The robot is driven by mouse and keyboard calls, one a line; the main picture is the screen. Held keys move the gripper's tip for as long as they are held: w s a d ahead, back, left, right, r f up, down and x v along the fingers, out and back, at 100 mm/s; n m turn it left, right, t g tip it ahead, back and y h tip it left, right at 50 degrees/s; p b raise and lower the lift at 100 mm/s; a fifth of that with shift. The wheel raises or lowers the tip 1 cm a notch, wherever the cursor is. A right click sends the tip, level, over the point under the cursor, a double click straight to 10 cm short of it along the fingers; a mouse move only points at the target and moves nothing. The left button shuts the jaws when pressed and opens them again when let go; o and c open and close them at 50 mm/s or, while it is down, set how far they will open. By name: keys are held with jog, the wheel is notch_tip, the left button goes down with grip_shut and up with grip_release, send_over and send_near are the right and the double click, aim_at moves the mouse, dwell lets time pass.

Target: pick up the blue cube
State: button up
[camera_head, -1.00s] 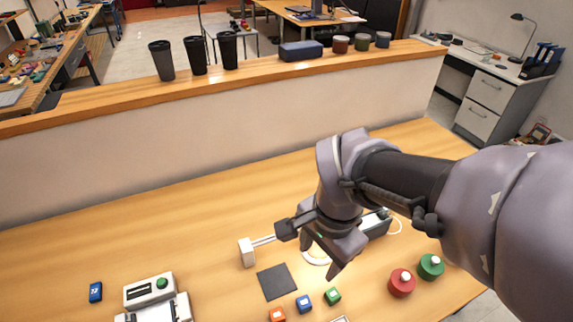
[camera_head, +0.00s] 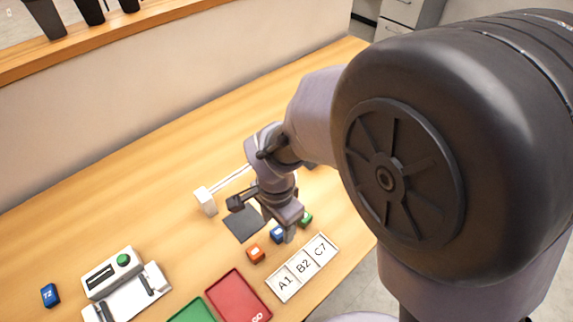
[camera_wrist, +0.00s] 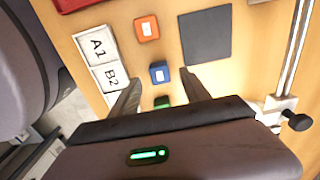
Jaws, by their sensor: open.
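The blue cube (camera_head: 277,234) sits on the wooden table between an orange cube (camera_head: 255,254) and a green cube (camera_head: 306,218). In the wrist view the blue cube (camera_wrist: 159,72) shows a pale label on its top. It lies between the tips of my gripper (camera_wrist: 161,79), or just beyond them; their height above it is hard to tell. My gripper is open and holds nothing. In the head view my gripper (camera_head: 290,232) points down and partly covers the blue cube's right side. The green cube (camera_wrist: 161,103) lies deeper between the fingers in the wrist view, partly hidden.
A dark square pad (camera_head: 244,224) lies behind the cubes. A white strip labelled A1, B2, C7 (camera_head: 302,268) lies in front. A red tray (camera_head: 238,298), a green tray (camera_head: 192,312) and a white device with a green button (camera_head: 125,262) stand to the left.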

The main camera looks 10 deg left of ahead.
aim_at(278, 232)
notch_tip(278, 232, down, 3)
jog(key=shift+f+b, duration=0.15)
jog(key=shift+b, duration=0.35)
jog(key=shift+r, duration=0.2)
jog(key=shift+c, duration=0.2)
grip_shut()
jog(key=shift+r, duration=0.1)
